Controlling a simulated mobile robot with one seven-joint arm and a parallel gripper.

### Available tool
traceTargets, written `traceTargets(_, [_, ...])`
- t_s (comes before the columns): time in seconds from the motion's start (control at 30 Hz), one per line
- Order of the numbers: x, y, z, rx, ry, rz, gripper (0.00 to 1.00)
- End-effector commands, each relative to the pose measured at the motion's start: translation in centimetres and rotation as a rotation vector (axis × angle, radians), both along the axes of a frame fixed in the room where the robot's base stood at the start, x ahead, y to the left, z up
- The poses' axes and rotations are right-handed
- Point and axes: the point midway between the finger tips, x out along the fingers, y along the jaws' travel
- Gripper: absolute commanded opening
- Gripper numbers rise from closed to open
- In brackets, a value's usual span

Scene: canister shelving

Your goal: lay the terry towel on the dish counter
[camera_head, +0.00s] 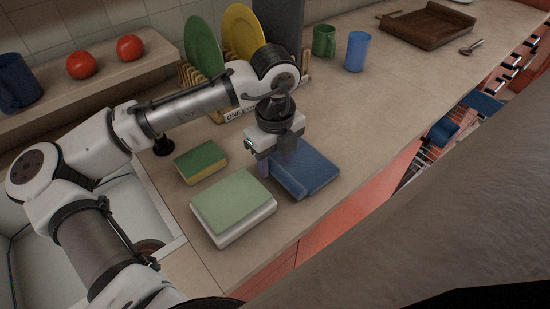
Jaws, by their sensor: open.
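A folded blue cloth (312,172), which looks like the terry towel, lies on the counter near its front edge. My gripper (277,163) points down at the cloth's left back part, with its jaws open. The fingertips partly cover that side, and I cannot tell whether they touch the cloth. The dish counter (335,110) is a beige worktop running from the sink to the far right.
A green and yellow sponge (201,162) lies behind the green cloth. A rack with a green plate (203,45) and a yellow plate (243,32) stands behind my arm. A green mug (324,41), blue cup (357,52) and brown tray (428,27) stand farther right. Counter between is clear.

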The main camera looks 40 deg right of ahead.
Motion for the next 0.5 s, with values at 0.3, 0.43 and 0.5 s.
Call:
traceTargets(0.3, [0.0, -0.1, 5.9, -0.004, -0.002, 0.001, 0.45])
traceTargets(0.43, [0.1, -0.1, 8.5, -0.003, -0.003, 0.001, 0.45])
traceTargets(0.5, [0.0, -0.1, 9.7, -0.003, -0.001, -0.001, 0.45])
